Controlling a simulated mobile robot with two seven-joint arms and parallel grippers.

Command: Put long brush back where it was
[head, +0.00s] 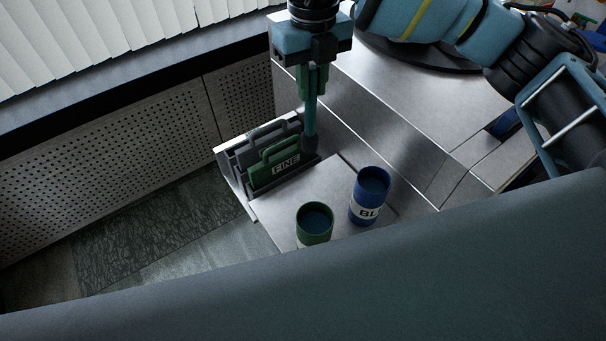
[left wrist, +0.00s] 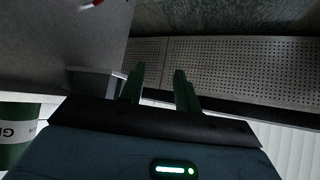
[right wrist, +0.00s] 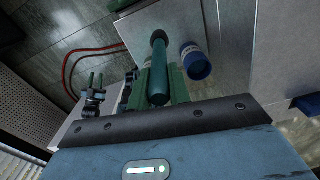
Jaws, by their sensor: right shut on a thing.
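My right gripper (head: 313,88) is shut on the long brush (head: 310,118), a slim dark teal rod held upright with its darker end down. That end is beside the right side of a rack and behind two cups; I cannot tell if it touches the surface. The brush also shows in the right wrist view (right wrist: 159,75), between the fingers. The blue cup (head: 365,212), with a white label, and the green cup (head: 314,236) stand on the metal surface, both apart from the brush.
The metal rack (head: 227,165) holds upright plates with handles, the front one green and marked FINE (head: 286,163). A stepped metal bench (head: 400,130) lies to the right. A perforated panel (head: 110,165) stands at the left. A red cable (right wrist: 72,62) lies on the floor.

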